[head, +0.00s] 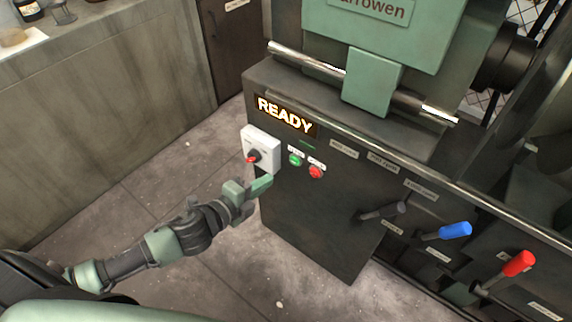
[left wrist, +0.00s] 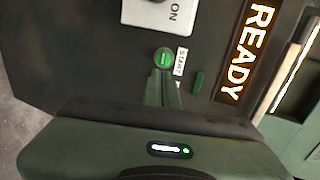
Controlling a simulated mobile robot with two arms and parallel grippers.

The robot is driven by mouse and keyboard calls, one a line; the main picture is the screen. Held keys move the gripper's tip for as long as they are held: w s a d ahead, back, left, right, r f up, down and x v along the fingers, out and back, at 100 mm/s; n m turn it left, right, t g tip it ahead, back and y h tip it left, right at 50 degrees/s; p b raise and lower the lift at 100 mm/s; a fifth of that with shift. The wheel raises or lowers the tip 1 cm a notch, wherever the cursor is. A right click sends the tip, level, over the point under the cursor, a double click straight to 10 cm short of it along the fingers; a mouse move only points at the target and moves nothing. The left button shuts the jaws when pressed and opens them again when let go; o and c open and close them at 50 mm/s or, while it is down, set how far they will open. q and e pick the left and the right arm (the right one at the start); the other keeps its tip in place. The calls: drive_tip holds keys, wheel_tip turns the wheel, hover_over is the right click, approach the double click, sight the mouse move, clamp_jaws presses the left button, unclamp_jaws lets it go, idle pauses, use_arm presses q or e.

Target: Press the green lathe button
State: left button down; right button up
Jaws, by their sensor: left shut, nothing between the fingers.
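The green button (head: 295,159) is on the dark front panel of the lathe, below the lit READY sign (head: 285,114). In the left wrist view the green button (left wrist: 163,57) has a START label (left wrist: 181,62) beside it. My left gripper (head: 266,182) is shut and empty, below and left of the button in the head view. In the left wrist view the shut fingers (left wrist: 163,90) point straight at the button, with their tips close to its lower edge. I cannot tell whether they touch it. My right gripper is not in view.
A white switch box (head: 260,149) with a red-tipped knob is left of the green button. A red button (head: 317,172) is close on the right. Black (head: 385,211), blue (head: 448,231) and red (head: 512,268) levers stick out farther right. The floor left of the lathe is clear.

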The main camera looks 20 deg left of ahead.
sight(293, 160)
use_arm(q)
drive_tip(key=x, duration=0.6)
drive_tip(key=r+x, duration=0.1)
drive_tip(key=x, duration=0.2)
drive_tip(key=shift+w+d, duration=0.1)
drive_tip(key=shift+w, duration=0.2)
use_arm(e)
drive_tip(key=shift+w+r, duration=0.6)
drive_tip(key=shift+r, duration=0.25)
